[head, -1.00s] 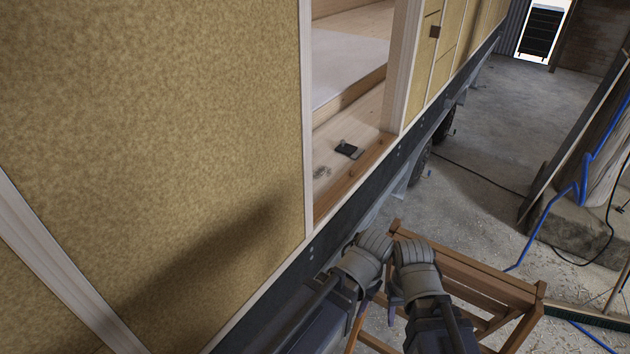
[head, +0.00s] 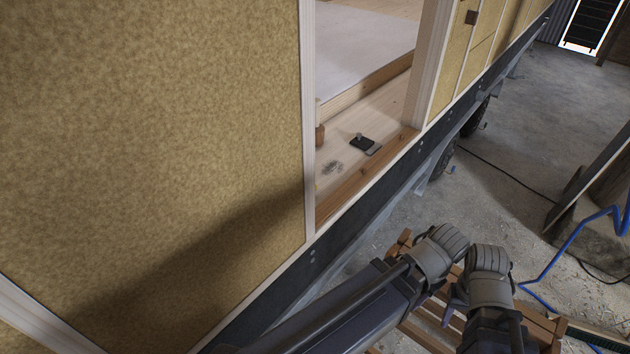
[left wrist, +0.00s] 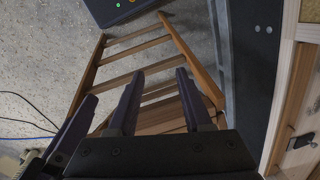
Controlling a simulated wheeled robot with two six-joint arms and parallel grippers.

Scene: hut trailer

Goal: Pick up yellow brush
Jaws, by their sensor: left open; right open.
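I cannot make out a yellow brush for certain in either view. A small orange-brown piece (head: 320,135) shows at the left edge of the doorway, mostly hidden behind the door post; I cannot tell what it is. My right gripper (head: 484,292) is low in the head view, outside the hut and above the wooden steps, its fingers mostly hidden; it is open and holds nothing that I can see. My left gripper is beside it; the left wrist view shows its dark fingers (left wrist: 158,78) apart and empty, over the steps.
A flat black item (head: 364,145) lies on the hut's wooden floor (head: 390,100) inside the doorway. The yellowish wall (head: 150,130) fills the left. Wooden steps (left wrist: 140,50) stand below my grippers. A blue hose (head: 560,255) and a leaning panel are at right.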

